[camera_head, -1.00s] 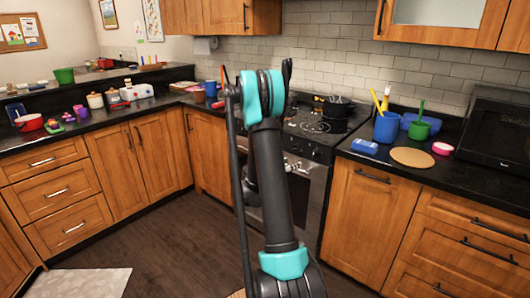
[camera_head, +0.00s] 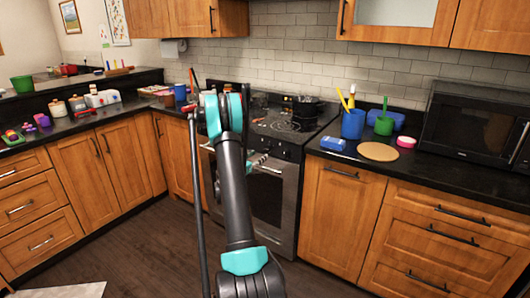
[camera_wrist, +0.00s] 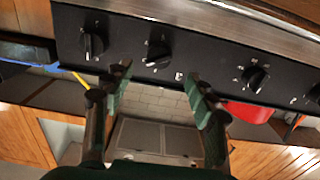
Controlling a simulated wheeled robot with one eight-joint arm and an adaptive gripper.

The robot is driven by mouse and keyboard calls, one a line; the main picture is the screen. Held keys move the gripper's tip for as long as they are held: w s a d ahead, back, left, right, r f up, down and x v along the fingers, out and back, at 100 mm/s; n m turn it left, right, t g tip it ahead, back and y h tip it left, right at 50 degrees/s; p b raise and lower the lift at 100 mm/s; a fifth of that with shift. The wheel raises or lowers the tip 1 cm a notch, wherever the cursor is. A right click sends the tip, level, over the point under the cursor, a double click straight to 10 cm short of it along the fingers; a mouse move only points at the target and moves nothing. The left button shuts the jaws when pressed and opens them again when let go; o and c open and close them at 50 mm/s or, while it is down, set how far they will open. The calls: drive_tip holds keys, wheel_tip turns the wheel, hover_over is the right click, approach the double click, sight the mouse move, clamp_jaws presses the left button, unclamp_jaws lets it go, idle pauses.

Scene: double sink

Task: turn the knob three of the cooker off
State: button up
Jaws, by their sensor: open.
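The cooker (camera_head: 272,195) stands in the middle of the head view, with an oven door below and a dark hob on top. My arm covers part of its front. The wrist view shows its dark front panel with a row of black knobs: one at the left (camera_wrist: 93,42), one left of middle (camera_wrist: 157,52), one right of middle (camera_wrist: 253,77) and one at the right edge (camera_wrist: 312,92). The frames do not show which is knob three. My gripper (camera_wrist: 160,86) is open and empty, its fingertips just below the left-of-middle knob in the picture, apparently not touching it.
A dark pot (camera_head: 304,112) stands on the hob. Right of the cooker, the counter holds a blue cup with utensils (camera_head: 352,124), a green cup (camera_head: 384,126), a round board (camera_head: 379,152) and a microwave (camera_head: 473,128).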

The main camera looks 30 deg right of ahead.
sight(266, 150)
drive_tip(key=x, duration=0.7)
drive_tip(key=shift+d, duration=0.15)
drive_tip(key=c, duration=1.2)
drive_tip(key=shift+o, duration=0.2)
drive_tip(key=shift+n, duration=0.4)
drive_tip(key=n, duration=1.1)
